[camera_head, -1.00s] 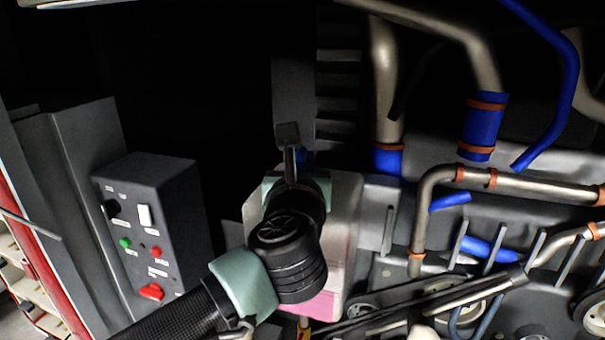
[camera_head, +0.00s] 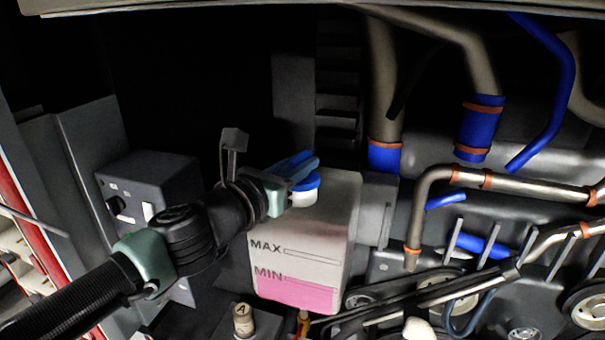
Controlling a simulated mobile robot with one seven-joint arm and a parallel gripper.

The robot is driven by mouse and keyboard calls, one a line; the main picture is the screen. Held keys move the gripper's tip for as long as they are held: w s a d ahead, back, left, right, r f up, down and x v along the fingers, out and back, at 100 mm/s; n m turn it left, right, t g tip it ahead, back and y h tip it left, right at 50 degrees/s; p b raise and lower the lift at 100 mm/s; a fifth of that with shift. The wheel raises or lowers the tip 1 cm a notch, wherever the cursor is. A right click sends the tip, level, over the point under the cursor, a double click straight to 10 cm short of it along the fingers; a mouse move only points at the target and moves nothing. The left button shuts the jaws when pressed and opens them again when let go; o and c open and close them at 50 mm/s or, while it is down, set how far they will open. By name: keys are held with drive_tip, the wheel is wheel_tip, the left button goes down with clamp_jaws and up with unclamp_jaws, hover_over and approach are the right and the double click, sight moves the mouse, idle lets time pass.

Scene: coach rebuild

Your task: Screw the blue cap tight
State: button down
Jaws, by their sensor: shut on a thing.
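The blue cap (camera_head: 308,183) sits on the white neck at the top of a pale tank (camera_head: 325,225). The tank has MAX and MIN marks, and pink fluid lies around and below the MIN line. My gripper (camera_head: 293,174) comes in from the left and is shut on the cap. The wrist and the blue bar-like parts over the cap hide its left side and part of its top. I cannot tell whether the cap is fully seated on the neck.
A grey control box (camera_head: 150,190) stands left, behind my arm. Metal pipes with blue sleeves (camera_head: 480,128) fill the right. A small cylinder marked A (camera_head: 243,320) stands below my arm. A dark ribbed column (camera_head: 338,90) rises behind the tank.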

drive_tip(key=shift+a+m+g+h, duration=0.1)
drive_tip(key=shift+m+g+h, duration=0.2)
drive_tip(key=shift+m+h, duration=0.15)
drive_tip(key=shift+w+f+m+g+h+b, duration=0.1)
drive_tip(key=shift+m+g+h+b, duration=0.3)
drive_tip(key=shift+m+g+h, duration=0.6)
drive_tip(key=shift+w+m+g+h+b, duration=0.1)
drive_tip(key=shift+m+g+h+b, duration=1.1)
drive_tip(key=shift+g+b, duration=0.2)
drive_tip(key=shift+r+m+g+h, duration=0.25)
drive_tip(key=shift+g, duration=0.15)
drive_tip(key=shift+r, duration=0.1)
drive_tip(key=shift+c, duration=1.7)
unclamp_jaws()
drive_tip(key=shift+f, duration=0.2)
drive_tip(key=shift+b, duration=0.3)
